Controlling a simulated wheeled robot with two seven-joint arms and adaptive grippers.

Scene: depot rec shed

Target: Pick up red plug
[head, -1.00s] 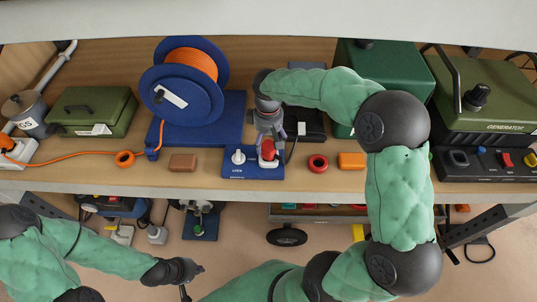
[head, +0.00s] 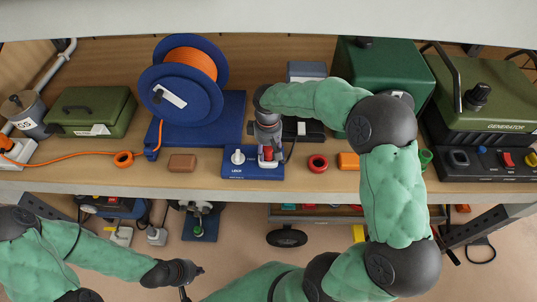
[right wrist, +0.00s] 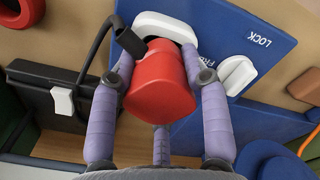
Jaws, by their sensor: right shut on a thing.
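The red plug (right wrist: 158,85) fills the middle of the right wrist view, with a black cable end beside it. It sits against a white socket (right wrist: 163,27) on the blue panel (right wrist: 225,60) marked LOCK. In the head view the plug (head: 267,152) is mostly hidden by my right gripper (head: 268,149). The purple fingers of that gripper (right wrist: 160,80) are shut on the plug from both sides. My left gripper (head: 190,283) is low at the front, away from the shelf; its fingers are too unclear to judge.
A white knob (head: 238,157) stands on the panel left of the plug. A brown block (head: 183,162) lies left, and a red ring (head: 318,163) and an orange block (head: 350,161) lie right. Behind are a blue cable reel (head: 160,100) and a black box (head: 305,130).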

